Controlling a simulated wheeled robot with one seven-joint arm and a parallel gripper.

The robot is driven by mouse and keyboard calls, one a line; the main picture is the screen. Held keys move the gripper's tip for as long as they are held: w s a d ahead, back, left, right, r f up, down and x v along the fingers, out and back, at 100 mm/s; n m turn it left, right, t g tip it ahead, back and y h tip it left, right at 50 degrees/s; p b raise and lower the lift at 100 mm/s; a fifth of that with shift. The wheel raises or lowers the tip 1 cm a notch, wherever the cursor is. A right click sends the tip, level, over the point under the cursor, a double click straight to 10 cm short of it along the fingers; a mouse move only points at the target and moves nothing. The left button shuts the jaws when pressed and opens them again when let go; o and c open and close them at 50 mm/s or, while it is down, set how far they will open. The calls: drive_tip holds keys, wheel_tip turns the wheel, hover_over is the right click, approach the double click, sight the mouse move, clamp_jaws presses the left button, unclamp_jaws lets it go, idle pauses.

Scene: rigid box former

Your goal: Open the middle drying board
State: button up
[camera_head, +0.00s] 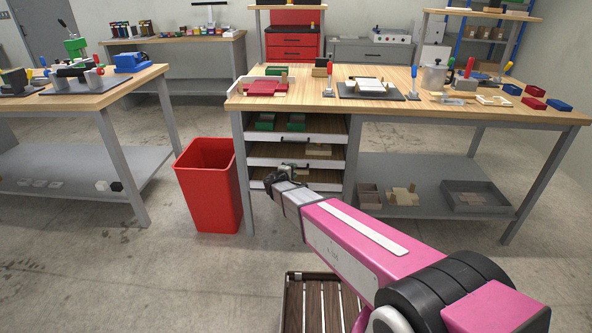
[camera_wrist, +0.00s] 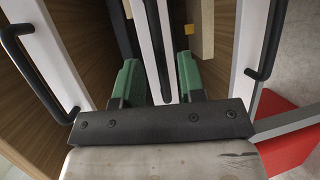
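The middle drying board (camera_head: 264,162) is a white-fronted shelf in the cabinet under the right bench. Pale wooden pieces lie on it. In the wrist view its white front edge (camera_wrist: 150,18) and dark bar handle (camera_wrist: 158,55) run between my fingers. My gripper (camera_head: 287,172) is in front of the cabinet, over the handle area. In the wrist view my green-fingered gripper (camera_wrist: 158,80) is open, with a finger on each side of the handle and gaps visible. Finger contact with the handle is not clear. In the head view my gripper hides part of the lower boards.
The upper board (camera_head: 273,136) carries green pieces. Neighbouring handles flank my gripper in the wrist view, on the left (camera_wrist: 28,75) and right (camera_wrist: 270,42). A red bin (camera_head: 208,190) stands left of the cabinet. The bench top (camera_head: 310,100) is above. Floor in front is mostly clear.

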drive_tip(key=shift+x, duration=1.85)
clamp_jaws()
drive_tip(key=shift+s, duration=0.1)
